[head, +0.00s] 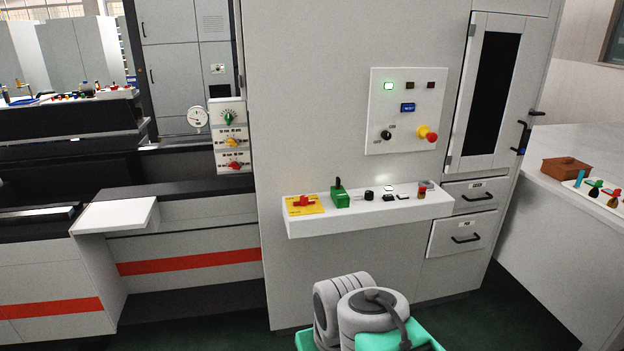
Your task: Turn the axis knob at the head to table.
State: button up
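A narrow white knob panel (230,137) hangs on the left edge of the tall grey cabinet. It carries a green knob (229,118) at the top, a yellow knob (233,142) in the middle and a red knob (235,165) at the bottom. Their labels are too small to read, so I cannot tell which one is the axis knob or where it points. A black rotary knob (386,134) also sits on the cabinet's front panel. Grey and teal parts at the bottom centre look like my own arm. My gripper's fingers do not show.
A control shelf (370,212) juts from the tall cabinet (330,95), bearing a red knob on a yellow plate (304,205) and a green-based lever (340,193). A round gauge (197,117) is left of the knob panel. A white counter (555,215) stands right. Dark floor shows between.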

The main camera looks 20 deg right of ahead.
aim_at(369, 195)
jog(key=u, duration=0.05)
jog(key=i, duration=1.65)
jog(key=z, duration=0.3)
